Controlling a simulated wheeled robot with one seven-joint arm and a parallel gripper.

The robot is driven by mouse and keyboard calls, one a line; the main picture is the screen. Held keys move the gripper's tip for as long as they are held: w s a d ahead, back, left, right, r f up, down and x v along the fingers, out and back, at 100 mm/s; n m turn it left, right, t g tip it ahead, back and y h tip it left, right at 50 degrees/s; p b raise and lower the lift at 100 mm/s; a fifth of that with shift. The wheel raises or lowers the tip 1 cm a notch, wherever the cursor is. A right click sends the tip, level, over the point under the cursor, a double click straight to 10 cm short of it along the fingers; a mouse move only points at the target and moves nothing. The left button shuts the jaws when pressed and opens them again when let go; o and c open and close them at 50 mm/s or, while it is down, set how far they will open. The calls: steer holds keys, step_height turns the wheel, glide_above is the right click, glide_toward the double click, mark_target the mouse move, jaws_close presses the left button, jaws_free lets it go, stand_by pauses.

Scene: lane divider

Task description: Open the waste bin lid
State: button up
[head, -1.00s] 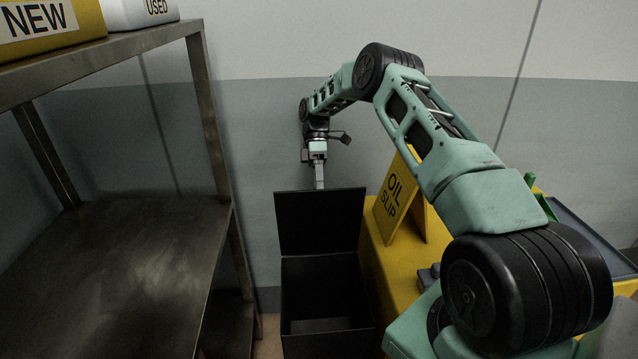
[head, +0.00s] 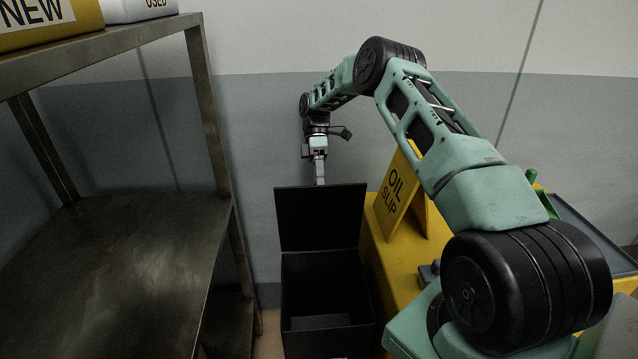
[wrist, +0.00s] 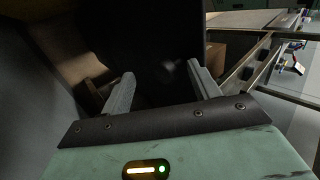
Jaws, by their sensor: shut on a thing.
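The waste bin (head: 328,290) is a black open-topped box on the floor between the shelf and a yellow unit. Its black lid (head: 321,217) stands up at the bin's back edge, and the dark inside of the bin shows. My gripper (head: 320,182) points down at the lid's top edge, near its middle. The fingertips are partly hidden behind the lid in the head view. In the wrist view, the two grey fingers (wrist: 162,88) stand apart with a dark panel, which looks like the lid, between and beyond them. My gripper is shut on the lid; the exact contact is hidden.
A metal shelf (head: 120,235) fills the left side, with a yellow NEW box (head: 35,22) and a white USED box (head: 138,8) on top. A yellow OIL SLIP sign (head: 393,190) stands on the yellow unit (head: 385,258) right of the bin. The wall is close behind.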

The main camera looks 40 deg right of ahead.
step_height(320, 180, up, 9)
steer(key=shift+b, duration=0.45)
